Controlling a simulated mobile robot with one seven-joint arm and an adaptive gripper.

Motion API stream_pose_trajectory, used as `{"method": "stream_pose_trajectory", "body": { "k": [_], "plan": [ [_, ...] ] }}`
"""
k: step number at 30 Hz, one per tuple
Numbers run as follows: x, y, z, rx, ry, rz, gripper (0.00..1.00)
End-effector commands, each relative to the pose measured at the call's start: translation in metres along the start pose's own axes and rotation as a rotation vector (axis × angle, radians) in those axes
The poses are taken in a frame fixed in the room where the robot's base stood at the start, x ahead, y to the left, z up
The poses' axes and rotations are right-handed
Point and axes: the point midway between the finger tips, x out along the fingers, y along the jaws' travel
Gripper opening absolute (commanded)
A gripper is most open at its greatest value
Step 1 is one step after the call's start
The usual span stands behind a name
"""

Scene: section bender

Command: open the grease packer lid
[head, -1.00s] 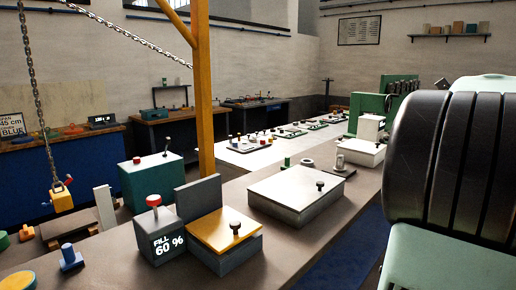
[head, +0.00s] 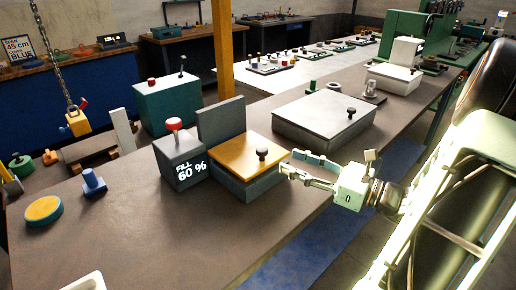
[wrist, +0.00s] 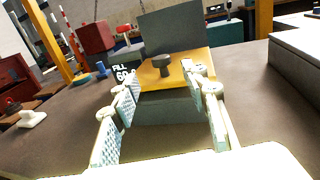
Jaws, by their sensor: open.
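The grease packer (head: 238,182) is a grey box on the long bench with a flat yellow lid (head: 240,155). The lid lies level on the box, and a black knob (head: 263,153) stands near its right front. A dark upright panel (head: 222,120) rises behind the lid. A grey block with a red knob (head: 180,165) reads "FILL 60 %" at its left. My gripper (head: 288,163) is open and empty just right of the packer, close to the knob. In the wrist view the knob (wrist: 162,62) shows beyond and between the open fingers (wrist: 160,82), apart from them.
A pale flat-lidded box (head: 323,118) stands behind and right of the packer. A teal box (head: 168,108), blue peg (head: 93,183) and yellow disc (head: 43,211) are to the left. A chain with a yellow block (head: 78,122) hangs at the left.

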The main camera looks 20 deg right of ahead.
Motion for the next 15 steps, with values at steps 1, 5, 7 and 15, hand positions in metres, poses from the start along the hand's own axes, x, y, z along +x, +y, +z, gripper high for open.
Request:
{"method": "stream_pose_trajectory", "body": {
  "k": [1,5,7,15],
  "plan": [
    [0.005,0.0,0.0,0.0,-0.001,0.002,0.41],
    [0.027,0.001,0.0,-0.001,0.001,0.004,0.41],
    [0.041,0.001,-0.001,-0.002,0.001,0.004,0.41],
    [0.087,0.0,-0.001,-0.002,0.003,0.001,0.41]
  ]
}}
